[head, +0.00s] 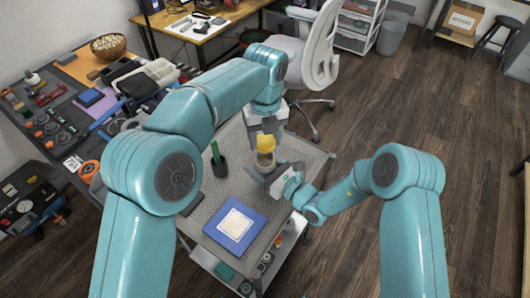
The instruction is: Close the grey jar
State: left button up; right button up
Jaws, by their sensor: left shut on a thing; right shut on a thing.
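A small jar (264,160) with a greyish body stands over the perforated cart top. A yellow lid (266,142) is directly above the jar's mouth. I cannot tell whether it rests on the rim or sits slightly above it. My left gripper (266,132) comes down from above and is shut on the yellow lid. My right gripper (269,173) reaches in from the right, low beside the jar, and is shut on it. The fingers hide part of the jar's lower side.
The perforated cart top (212,190) also bears a green-handled item in a black holder (218,165) and a blue board with a white square (236,224). A cluttered workbench (60,75) stands left. A white chair (318,50) is behind the cart. Wooden floor lies open at right.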

aim_at(265, 169)
pick_arm(q)
jog(key=shift+f, duration=1.4)
pick_arm(e)
jog(key=shift+f, duration=0.1)
pick_arm(q)
jog(key=shift+f, duration=0.85)
jog(key=shift+f, duration=0.55)
pick_arm(e)
grip_shut()
pick_arm(q)
jog(key=m, duration=0.6)
jog(key=shift+m, duration=0.4)
jog(key=o, duration=1)
pick_arm(e)
jog(key=shift+s, duration=0.1)
